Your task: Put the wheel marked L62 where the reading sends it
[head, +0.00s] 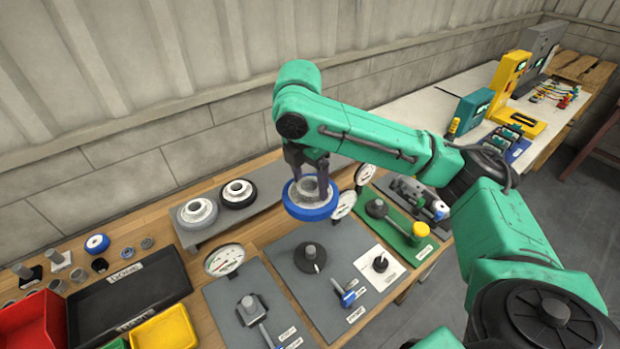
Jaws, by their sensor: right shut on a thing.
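My right gripper (308,180) points down and is shut on a blue-rimmed wheel (312,212) with a pale grey hub. It holds the wheel above the bench, in front of the raised grey shelf. No L62 mark is readable on it. Two more wheels, one white-rimmed (198,211) and one black-rimmed (238,194), sit on the shelf (270,180). A spindle with a dark disc (310,256) stands on a grey plate (290,240). My left gripper is not in view.
A grey plate (222,298) with a clamp post, a white plate (394,272) and a green plate (425,243) hold fixtures. A black labelled tray (165,280), red bin (30,325) and yellow bin (165,332) are at left. Small parts, including a blue roller (97,243), stand behind them.

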